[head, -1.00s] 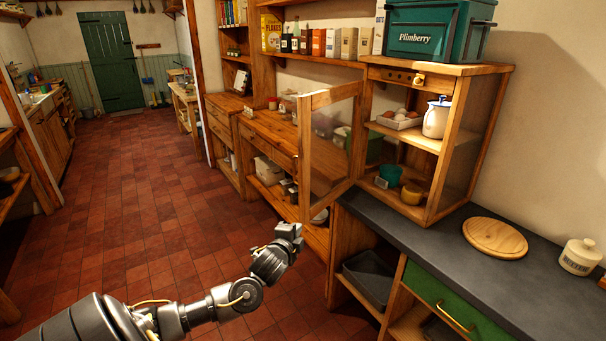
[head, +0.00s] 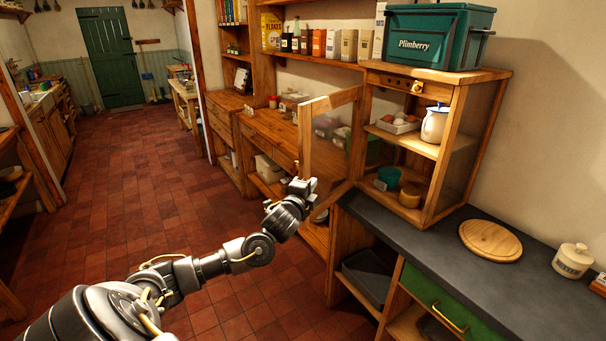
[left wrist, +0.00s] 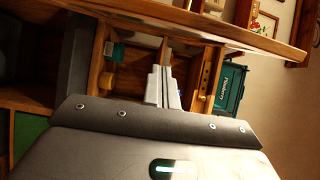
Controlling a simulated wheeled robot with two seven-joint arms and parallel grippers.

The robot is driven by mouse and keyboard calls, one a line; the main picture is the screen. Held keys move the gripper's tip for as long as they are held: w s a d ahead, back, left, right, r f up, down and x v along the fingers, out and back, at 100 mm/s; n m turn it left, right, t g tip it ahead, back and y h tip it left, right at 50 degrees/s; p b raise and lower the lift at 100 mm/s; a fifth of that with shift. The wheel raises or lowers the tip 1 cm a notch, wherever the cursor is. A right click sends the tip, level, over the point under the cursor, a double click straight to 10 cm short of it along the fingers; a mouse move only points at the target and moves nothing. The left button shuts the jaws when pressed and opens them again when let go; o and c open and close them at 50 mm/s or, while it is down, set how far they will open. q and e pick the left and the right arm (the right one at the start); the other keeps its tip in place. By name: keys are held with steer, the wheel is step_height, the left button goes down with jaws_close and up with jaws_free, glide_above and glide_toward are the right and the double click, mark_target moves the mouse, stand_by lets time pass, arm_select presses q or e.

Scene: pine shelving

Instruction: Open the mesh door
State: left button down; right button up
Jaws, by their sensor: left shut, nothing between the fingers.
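The mesh door (head: 306,135), a pine frame with a see-through panel, stands swung open at the left side of the small pine cabinet (head: 490,77). The cabinet's front is uncovered and its shelves show. My left gripper (head: 302,184) is shut and empty, at the lower part of the door's free edge and overlapping it in the head view. I cannot tell whether they touch. In the left wrist view the closed fingers (left wrist: 164,86) point toward the cabinet interior, and a wooden bar (left wrist: 190,22), seemingly the door frame, crosses above them. My right gripper is not in view.
An egg tray (head: 398,126), a white jar (head: 434,124), a teal tub (head: 389,176) and a yellow pot (head: 410,195) stand in the cabinet. A green box (head: 440,38) sits on top. The dark counter (head: 400,228) holds a round board (head: 490,241). The tiled floor at left is clear.

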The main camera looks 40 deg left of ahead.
arm_select(q)
steer(key=a, duration=0.1)
steer(key=w+a+p, duration=0.1)
steer(key=a, duration=0.1)
steer(key=a+p, duration=0.1)
steer(key=shift+w+a, duration=0.25)
steer(key=shift+w, duration=0.05)
